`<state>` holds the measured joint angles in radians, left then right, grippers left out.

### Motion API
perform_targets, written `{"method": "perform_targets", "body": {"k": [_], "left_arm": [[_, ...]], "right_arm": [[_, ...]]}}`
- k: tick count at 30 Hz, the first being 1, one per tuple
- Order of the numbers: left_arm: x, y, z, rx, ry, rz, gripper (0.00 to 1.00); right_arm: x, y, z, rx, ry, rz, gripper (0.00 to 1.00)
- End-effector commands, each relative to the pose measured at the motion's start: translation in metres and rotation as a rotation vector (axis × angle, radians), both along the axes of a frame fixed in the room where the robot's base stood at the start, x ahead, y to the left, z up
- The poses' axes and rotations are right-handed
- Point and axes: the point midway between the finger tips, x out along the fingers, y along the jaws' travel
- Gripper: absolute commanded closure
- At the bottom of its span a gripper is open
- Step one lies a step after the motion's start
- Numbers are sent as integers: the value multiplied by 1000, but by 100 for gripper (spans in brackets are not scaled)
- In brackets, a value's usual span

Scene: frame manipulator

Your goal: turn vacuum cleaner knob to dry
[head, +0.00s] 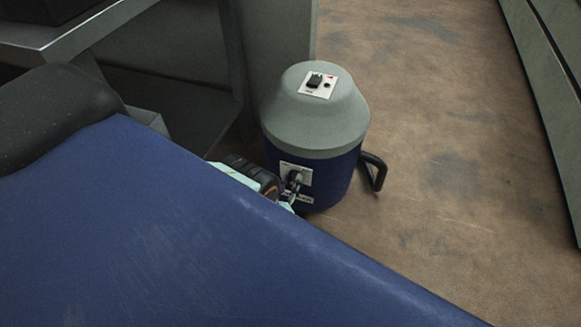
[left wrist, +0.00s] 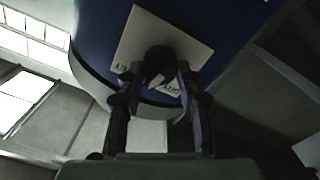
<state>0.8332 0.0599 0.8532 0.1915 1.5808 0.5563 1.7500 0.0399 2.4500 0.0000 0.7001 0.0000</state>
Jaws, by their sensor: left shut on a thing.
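The vacuum cleaner (head: 315,135) stands upright on the floor, with a grey domed top and a blue body. A white plate (head: 300,176) on its side carries a dark knob, and the plate also shows in the left wrist view (left wrist: 185,42). My left gripper (head: 292,184) is at this plate, shut on the black knob (left wrist: 158,62), with one finger on each side of it. A second plate with a black switch (head: 315,81) is on the top. My right gripper is not in view.
A large blue surface (head: 190,230) fills the foreground and hides the lower left arm. A grey metal shelf (head: 60,45) stands behind on the left. A black handle (head: 376,171) sticks out at the vacuum's right. Brown floor (head: 455,170) is clear to the right.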

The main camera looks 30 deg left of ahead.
Motion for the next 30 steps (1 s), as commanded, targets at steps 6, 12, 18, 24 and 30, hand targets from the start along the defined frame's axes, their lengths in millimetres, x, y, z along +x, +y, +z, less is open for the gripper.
{"method": "perform_targets", "body": {"k": [6, 12, 18, 24, 30], "left_arm": [[3, 1, 1, -199, -51, -1, 96], [3, 1, 1, -383, -96, -2, 96], [3, 2, 0, -567, -140, -3, 96], [4, 2, 0, -740, -182, -4, 96], [4, 2, 0, -880, -217, -4, 96]], "right_arm": [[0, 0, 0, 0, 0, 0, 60], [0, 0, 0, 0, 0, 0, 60], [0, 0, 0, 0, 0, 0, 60], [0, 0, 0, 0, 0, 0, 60], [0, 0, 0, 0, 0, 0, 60]]}}
